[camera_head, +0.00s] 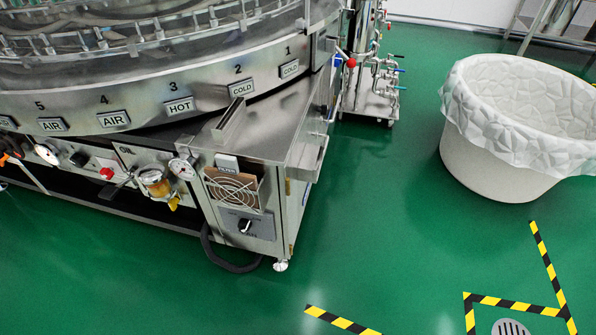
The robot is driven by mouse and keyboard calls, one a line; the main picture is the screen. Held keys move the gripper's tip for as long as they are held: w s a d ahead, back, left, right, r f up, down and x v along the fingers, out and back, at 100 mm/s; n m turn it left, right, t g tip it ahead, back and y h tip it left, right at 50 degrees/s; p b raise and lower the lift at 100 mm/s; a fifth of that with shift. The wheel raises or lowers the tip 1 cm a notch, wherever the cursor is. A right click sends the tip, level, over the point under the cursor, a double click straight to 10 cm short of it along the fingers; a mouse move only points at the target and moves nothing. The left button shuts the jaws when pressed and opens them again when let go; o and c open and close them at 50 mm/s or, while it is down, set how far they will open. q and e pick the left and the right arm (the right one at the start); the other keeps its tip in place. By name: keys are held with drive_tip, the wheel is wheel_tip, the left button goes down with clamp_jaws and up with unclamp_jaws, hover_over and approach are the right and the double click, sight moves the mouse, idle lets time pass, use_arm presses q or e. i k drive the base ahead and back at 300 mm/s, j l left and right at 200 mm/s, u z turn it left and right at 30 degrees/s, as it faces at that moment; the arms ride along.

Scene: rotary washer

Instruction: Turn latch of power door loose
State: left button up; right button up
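The rotary washer (150,95) fills the upper left, with numbered stations along its steel rim. At its right end is a steel cabinet (285,205) on a small foot. The cabinet's front has a fan grille (232,187) and, below it, a small grey panel with a black knob (245,226), which looks like a latch or switch. Small lettering beside the knob is too small to read, so I cannot tell for sure that this is the power door. The panel looks closed. Neither of my grippers is in view.
A big white bin (500,165) with a crumpled liner stands at the right. A pipe stand with valves (372,75) stands behind the cabinet. A dark cable (228,262) lies by the cabinet's base. The green floor (370,230) in front is clear, with striped tape and a drain.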

sight(323, 109)
drive_tip(key=l, duration=0.3)
drive_tip(key=k+l, duration=0.1)
drive_tip(key=l, duration=0.15)
drive_tip(key=i+l+u, duration=0.1)
drive_tip(key=i+l, duration=0.25)
drive_tip(key=i+l+u, duration=0.15)
drive_tip(key=i+l, duration=0.2)
drive_tip(key=l, duration=0.2)
drive_tip(key=i+l+u, duration=0.1)
drive_tip(key=i+l, duration=0.25)
drive_tip(key=l, duration=0.2)
